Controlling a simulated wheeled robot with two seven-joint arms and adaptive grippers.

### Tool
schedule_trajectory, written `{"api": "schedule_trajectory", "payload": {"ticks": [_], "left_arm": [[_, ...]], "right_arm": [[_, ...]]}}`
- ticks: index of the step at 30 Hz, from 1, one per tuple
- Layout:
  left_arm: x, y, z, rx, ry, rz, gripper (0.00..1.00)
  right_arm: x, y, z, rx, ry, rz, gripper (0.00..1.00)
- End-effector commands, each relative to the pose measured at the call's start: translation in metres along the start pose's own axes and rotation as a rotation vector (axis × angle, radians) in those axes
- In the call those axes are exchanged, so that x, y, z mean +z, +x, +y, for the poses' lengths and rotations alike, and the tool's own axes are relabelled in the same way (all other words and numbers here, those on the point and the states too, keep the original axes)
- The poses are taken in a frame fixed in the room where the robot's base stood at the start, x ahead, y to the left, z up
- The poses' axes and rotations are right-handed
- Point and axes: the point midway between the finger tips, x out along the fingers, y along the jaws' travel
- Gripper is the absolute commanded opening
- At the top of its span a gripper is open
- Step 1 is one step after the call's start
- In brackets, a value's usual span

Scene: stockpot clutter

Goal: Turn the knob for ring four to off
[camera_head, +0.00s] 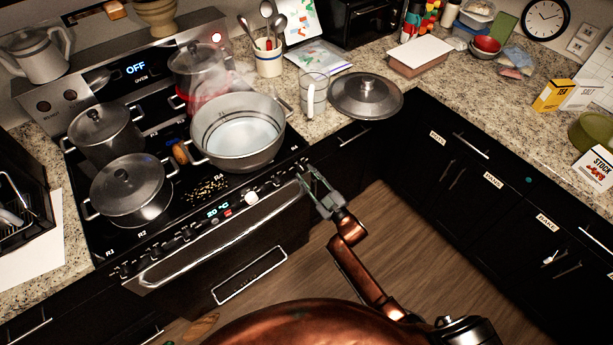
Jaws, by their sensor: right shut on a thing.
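The stove's front control panel (225,210) has a row of small dark knobs, a lit display reading 20 °C and a white round piece (251,198). My right gripper (311,181) is at the right end of this panel, shut on a knob there; the fingers hide most of it, and its setting cannot be read. My left gripper is not in view.
Lidded pots (131,189) stand on the left of the cooktop. A back pot (197,70) has a red glow around its base. A pan lid (365,95) and a glass mug (313,92) rest on the counter.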

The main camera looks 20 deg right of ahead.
Motion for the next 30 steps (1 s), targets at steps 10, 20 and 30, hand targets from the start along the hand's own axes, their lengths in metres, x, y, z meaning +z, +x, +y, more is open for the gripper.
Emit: {"api": "schedule_trajectory", "payload": {"ticks": [10, 20, 30], "left_arm": [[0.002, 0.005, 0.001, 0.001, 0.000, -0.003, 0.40], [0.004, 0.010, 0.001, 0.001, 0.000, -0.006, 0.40], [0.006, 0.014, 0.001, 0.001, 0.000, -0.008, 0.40]], "right_arm": [[0.000, 0.001, 0.000, -0.034, -0.328, 0.024, 0.04], [0.000, 0.000, 0.000, -0.064, -0.624, 0.045, 0.04], [0.000, 0.001, 0.001, -0.085, -0.833, 0.059, 0.04]]}}
